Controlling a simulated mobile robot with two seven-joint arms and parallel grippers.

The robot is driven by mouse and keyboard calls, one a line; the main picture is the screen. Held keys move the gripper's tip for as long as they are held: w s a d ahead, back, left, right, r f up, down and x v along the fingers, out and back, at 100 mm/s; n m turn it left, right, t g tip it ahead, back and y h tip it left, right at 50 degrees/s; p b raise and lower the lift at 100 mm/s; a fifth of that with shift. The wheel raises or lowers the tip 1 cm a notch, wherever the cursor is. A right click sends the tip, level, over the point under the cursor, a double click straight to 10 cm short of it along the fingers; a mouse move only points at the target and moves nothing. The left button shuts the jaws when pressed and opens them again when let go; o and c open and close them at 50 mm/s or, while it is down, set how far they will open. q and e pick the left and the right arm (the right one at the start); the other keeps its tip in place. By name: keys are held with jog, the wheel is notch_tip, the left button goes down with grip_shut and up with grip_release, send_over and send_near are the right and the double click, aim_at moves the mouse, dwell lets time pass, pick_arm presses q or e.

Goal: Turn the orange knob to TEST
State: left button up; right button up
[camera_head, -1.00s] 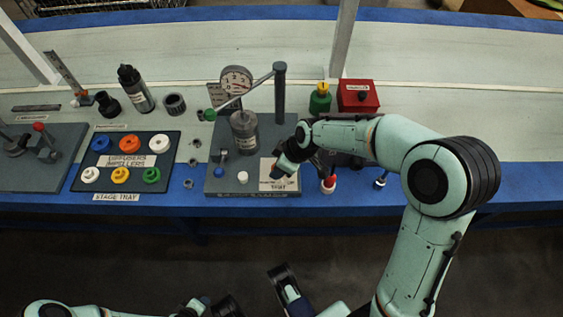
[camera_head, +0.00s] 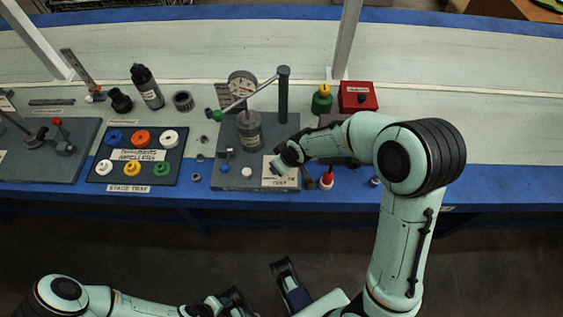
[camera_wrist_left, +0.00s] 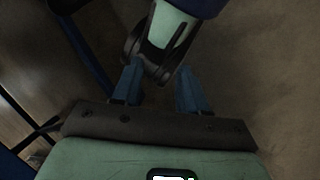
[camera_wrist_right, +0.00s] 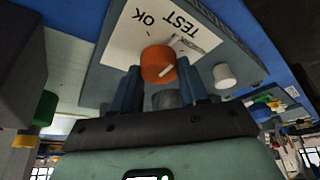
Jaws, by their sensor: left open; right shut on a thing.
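The orange knob (camera_wrist_right: 158,65) stands on a white label plate (camera_wrist_right: 128,38) marked OK and TEST, seen upside down in the right wrist view. A pale line marks the knob's face; the setting it indicates is unclear. My right gripper (camera_wrist_right: 160,88) has its blue fingers on either side of the knob and is shut on it. In the head view my right gripper (camera_head: 282,162) is over the label plate (camera_head: 287,172) and hides the knob. My left gripper (camera_wrist_left: 156,90) is open and empty, away from the bench; it shows at the bottom of the head view (camera_head: 232,303).
The stage tray (camera_head: 103,178) is at left.

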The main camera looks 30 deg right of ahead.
jog(key=o, duration=1.1)
jog(key=shift+c, duration=0.2)
pick_arm(q)
jog(key=s+r+p, duration=0.2)
jog(key=r+p, duration=0.1)
jog(key=shift+s+d+g, duration=0.15)
jog(key=shift+d+g, duration=0.2)
jog(key=shift+g, duration=0.05)
pick_arm(e)
jog(key=v, duration=1.3)
jog(key=shift+s+r, duration=0.15)
